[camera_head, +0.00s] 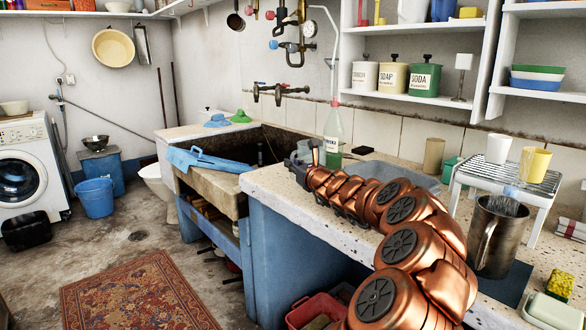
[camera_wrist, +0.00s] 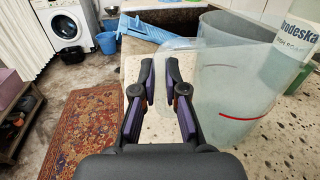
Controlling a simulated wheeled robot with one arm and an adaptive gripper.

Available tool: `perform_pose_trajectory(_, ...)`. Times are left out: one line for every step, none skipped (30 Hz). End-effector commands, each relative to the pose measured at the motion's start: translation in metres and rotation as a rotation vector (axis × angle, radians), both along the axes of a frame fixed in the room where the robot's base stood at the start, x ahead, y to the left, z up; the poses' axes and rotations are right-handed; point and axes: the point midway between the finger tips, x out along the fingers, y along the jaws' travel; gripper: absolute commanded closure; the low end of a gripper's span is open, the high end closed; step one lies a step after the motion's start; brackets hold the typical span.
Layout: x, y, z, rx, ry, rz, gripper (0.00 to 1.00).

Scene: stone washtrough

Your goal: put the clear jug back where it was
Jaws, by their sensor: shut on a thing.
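The clear jug (camera_wrist: 235,95) fills the right of the wrist view, see-through and upright, with a red line on its side. My gripper (camera_wrist: 160,75) is shut on its handle, which shows pale between the two fingers. In the head view my gripper (camera_head: 300,165) is at the far left end of the speckled counter, beside the stone trough. The jug (camera_head: 317,152) shows there only in small part, in front of the labelled bottle. I cannot tell whether its base touches the counter.
A bottle of green liquid (camera_head: 333,138) stands just behind the jug. A grey tub (camera_head: 408,178) lies behind my arm. A metal pitcher (camera_head: 496,236) and a white rack (camera_head: 510,178) with cups stand at right. The stone trough (camera_head: 213,182) with a blue board (camera_head: 205,160) is at left.

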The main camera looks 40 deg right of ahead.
Motion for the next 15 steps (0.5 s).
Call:
perform_pose_trajectory(-0.0001, -0.0001, 0.0007, 0.000, -0.001, 0.000, 1.00)
perform_pose_trajectory(-0.0001, -0.0001, 0.0009, 0.000, -0.001, 0.000, 1.00)
perform_pose_trajectory(-0.0001, -0.0002, 0.0010, 0.000, -0.001, 0.000, 1.00)
perform_pose_trajectory(-0.0001, -0.0002, 0.0010, 0.000, -0.001, 0.000, 1.00)
perform_pose_trajectory(-0.0001, -0.0002, 0.0010, 0.000, -0.001, 0.000, 1.00)
perform_pose_trajectory(-0.0002, -0.0003, 0.0007, 0.000, 0.000, 0.000, 1.00)
perform_pose_trajectory(-0.0001, -0.0002, 0.0001, 0.000, 0.000, 0.000, 1.00)
perform_pose_trajectory(-0.0001, -0.0002, -0.0007, 0.000, 0.000, 0.000, 1.00)
perform_pose_trajectory(-0.0002, -0.0003, -0.0020, 0.001, 0.000, -0.001, 1.00)
perform_pose_trajectory(-0.0003, -0.0003, -0.0029, 0.001, 0.000, -0.001, 1.00)
perform_pose_trajectory(-0.0003, -0.0006, -0.0025, 0.001, 0.000, -0.001, 0.87)
perform_pose_trajectory(-0.0003, -0.0005, -0.0022, 0.001, 0.000, -0.001, 0.83)
perform_pose_trajectory(-0.0003, -0.0005, -0.0022, 0.001, 0.000, -0.001, 0.79)
perform_pose_trajectory(-0.0003, -0.0005, -0.0021, 0.001, 0.000, -0.001, 0.76)
perform_pose_trajectory(-0.0003, -0.0004, -0.0021, 0.001, 0.000, -0.001, 0.72)
